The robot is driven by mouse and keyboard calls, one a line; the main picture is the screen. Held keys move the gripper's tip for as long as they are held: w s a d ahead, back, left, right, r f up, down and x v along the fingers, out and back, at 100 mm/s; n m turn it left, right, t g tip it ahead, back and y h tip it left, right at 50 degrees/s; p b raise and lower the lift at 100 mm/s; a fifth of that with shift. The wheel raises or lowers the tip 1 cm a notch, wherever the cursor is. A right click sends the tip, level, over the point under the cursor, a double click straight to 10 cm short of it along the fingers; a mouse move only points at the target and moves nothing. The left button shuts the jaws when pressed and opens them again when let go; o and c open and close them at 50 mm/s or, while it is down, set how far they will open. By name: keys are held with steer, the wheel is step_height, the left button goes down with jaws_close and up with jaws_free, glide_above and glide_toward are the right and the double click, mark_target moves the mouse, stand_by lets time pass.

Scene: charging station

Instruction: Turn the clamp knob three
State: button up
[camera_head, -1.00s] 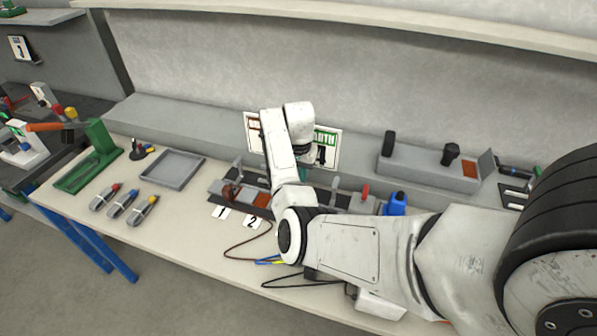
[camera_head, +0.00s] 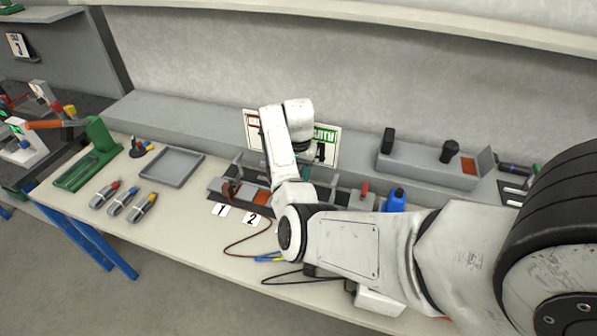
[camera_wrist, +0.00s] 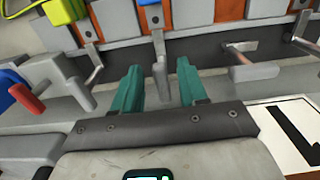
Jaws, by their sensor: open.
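My gripper (camera_wrist: 159,88) has two teal fingers, apart, over the row of clamps. A thin grey clamp lever (camera_wrist: 160,60) stands between the fingers in the picture; I cannot tell whether either finger touches it. Other grey clamp levers are to the right (camera_wrist: 238,55) and to the left (camera_wrist: 94,68).
A red lever (camera_wrist: 28,98) and a blue block (camera_wrist: 9,79) are at the left. A white board (camera_head: 326,146) stands behind the fixture. A grey tray (camera_head: 166,168), several screwdriver-like tools (camera_head: 123,202) and dark cables (camera_head: 290,279) are on the bench.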

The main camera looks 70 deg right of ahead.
steer(key=shift+r, duration=0.1)
step_height(320, 180, up, 11)
steer(key=b, duration=0.1)
steer(key=shift+f+b, duration=0.2)
steer(key=shift+b, duration=0.1)
stand_by(0.5)
